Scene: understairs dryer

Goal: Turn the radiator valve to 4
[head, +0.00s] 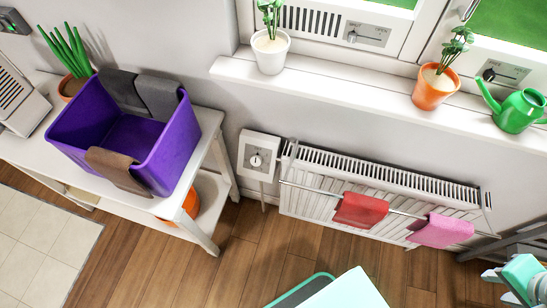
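The radiator valve (257,160) is a round knob with a dark pointer on a square white plate. It is fixed low on the wall, just left of the white radiator (330,165). The numbers on its dial are too small to read, so I cannot tell its setting. My gripper (497,286) is at the lower right edge of the view, partly cut off. It is teal and grey, its fingers look spread apart, and nothing shows between them. It is far to the right of the valve and not touching it.
A rail on the radiator holds a red cloth (361,210) and a pink cloth (441,230). A white table (205,150) with a purple bin (180,145) stands left of the valve. The sill (340,90) above holds potted plants and a green watering can (518,110). Wooden floor (240,250) before the valve is clear.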

